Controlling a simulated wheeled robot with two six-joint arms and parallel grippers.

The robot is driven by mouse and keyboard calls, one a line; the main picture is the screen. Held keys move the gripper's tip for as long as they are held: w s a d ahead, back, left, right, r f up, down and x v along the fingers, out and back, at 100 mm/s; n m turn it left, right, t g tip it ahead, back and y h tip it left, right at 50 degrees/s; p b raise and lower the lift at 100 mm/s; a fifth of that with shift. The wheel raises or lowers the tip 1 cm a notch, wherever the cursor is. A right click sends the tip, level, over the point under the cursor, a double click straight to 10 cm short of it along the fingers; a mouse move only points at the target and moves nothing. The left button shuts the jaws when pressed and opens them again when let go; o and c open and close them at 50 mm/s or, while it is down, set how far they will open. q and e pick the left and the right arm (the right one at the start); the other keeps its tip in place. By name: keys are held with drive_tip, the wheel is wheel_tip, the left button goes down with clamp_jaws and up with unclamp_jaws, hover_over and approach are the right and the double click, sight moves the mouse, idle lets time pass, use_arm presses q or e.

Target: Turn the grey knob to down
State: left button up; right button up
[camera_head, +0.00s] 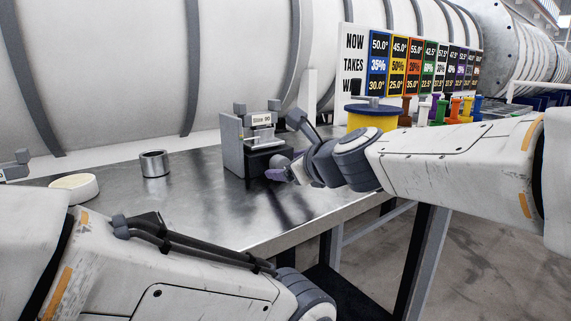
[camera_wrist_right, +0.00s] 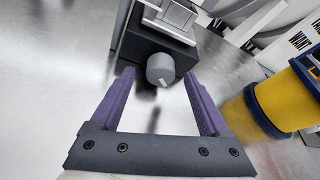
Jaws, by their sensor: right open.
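The grey knob (camera_wrist_right: 160,69) sticks out from the dark front of a small grey device (camera_head: 232,146) on the metal table. It carries a pale pointer mark, which lies towards the bottom of the right wrist view, slightly to the right. The right gripper, with purple fingers (camera_wrist_right: 159,74), is open. Its fingertips lie either side of the knob in the wrist view, with gaps on both sides; I cannot tell whether they reach around it. My left gripper is out of view.
A yellow spool with blue flanges (camera_head: 372,121) stands right of the device, close to the right finger's side in the wrist view. A metal ring (camera_head: 154,164) and a white round dish (camera_head: 74,188) are on the table (camera_head: 190,205) at left. Coloured spools stand behind.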

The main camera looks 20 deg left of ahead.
drive_tip(key=p+v, duration=0.1)
drive_tip(key=v, duration=0.5)
drive_tip(key=shift+s+d+r, duration=0.2)
drive_tip(key=shift+r, duration=0.1)
drive_tip(key=shift+s+d+r+p, duration=0.1)
drive_tip(key=shift+s+d+p, duration=0.3)
drive_tip(key=shift+s+d, duration=0.15)
drive_tip(key=shift+a, duration=0.1)
